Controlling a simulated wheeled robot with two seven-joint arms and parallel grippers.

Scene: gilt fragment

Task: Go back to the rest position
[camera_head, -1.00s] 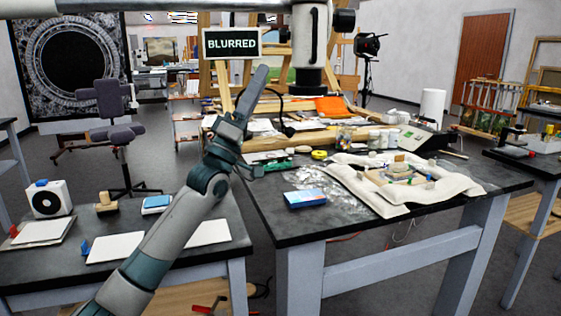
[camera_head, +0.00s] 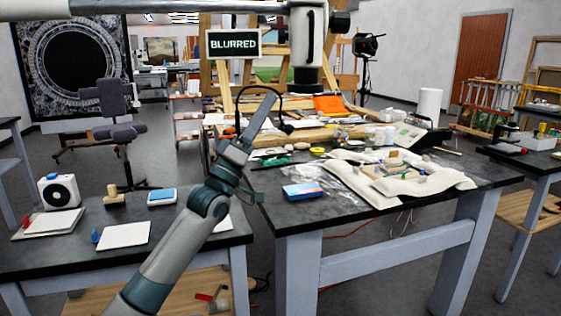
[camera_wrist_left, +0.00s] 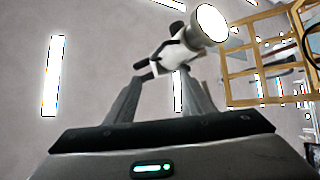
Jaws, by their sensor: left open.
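My left arm rises from the bottom left in the head view. Its gripper (camera_head: 262,118) points up and to the right in the air, in front of the right workbench (camera_head: 285,215). In the left wrist view the two fingers (camera_wrist_left: 160,97) stand apart with nothing held between them. A white-ended lamp or scope (camera_wrist_left: 208,25) shows beyond the fingers. My right gripper is not in view.
The right bench holds a blue box (camera_head: 304,190), a white cushion (camera_head: 350,185) and jars. The left bench (camera_head: 180,235) holds a white fan unit (camera_head: 59,190) and pale pads (camera_head: 123,236). A boom-mounted device (camera_head: 309,45) hangs overhead. Floor shows between the benches.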

